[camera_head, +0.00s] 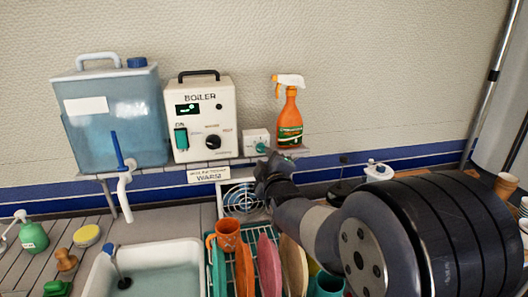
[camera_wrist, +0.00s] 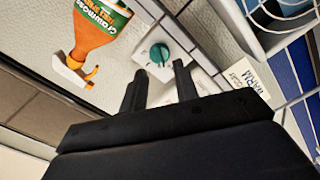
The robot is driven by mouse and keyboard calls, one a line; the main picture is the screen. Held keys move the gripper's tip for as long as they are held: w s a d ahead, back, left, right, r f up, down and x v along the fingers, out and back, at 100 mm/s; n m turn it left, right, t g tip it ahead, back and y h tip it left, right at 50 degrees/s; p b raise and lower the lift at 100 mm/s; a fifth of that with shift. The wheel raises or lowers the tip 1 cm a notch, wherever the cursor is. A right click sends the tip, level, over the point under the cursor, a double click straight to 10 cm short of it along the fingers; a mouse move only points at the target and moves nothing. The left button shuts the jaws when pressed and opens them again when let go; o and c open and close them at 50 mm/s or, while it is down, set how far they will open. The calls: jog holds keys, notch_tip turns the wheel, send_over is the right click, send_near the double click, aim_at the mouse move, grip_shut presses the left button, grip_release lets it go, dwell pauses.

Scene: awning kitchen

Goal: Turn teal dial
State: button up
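The teal dial (camera_head: 261,147) is on the front of a small white box (camera_head: 250,138) on the shelf, between the boiler and the orange spray bottle. In the wrist view the teal dial (camera_wrist: 160,54) sits on the white box face, just beyond and between my gripper's two dark fingers. My gripper (camera_wrist: 158,85) is open, with a gap between the fingertips and nothing held. In the head view my gripper (camera_head: 268,170) is just below the dial, its fingers dark and hard to separate. I cannot tell whether the fingertips touch the box.
The boiler (camera_head: 203,112) and a blue water tank (camera_head: 112,115) stand left of the box. The orange spray bottle (camera_head: 289,120) stands close on its right. A dish rack (camera_head: 217,262) with plates and a mug is below, beside the sink (camera_head: 100,270).

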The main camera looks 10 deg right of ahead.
aim_at(261, 151)
jog(key=shift+w+p, duration=0.3)
jog(key=shift+w, duration=1.55)
grip_shut()
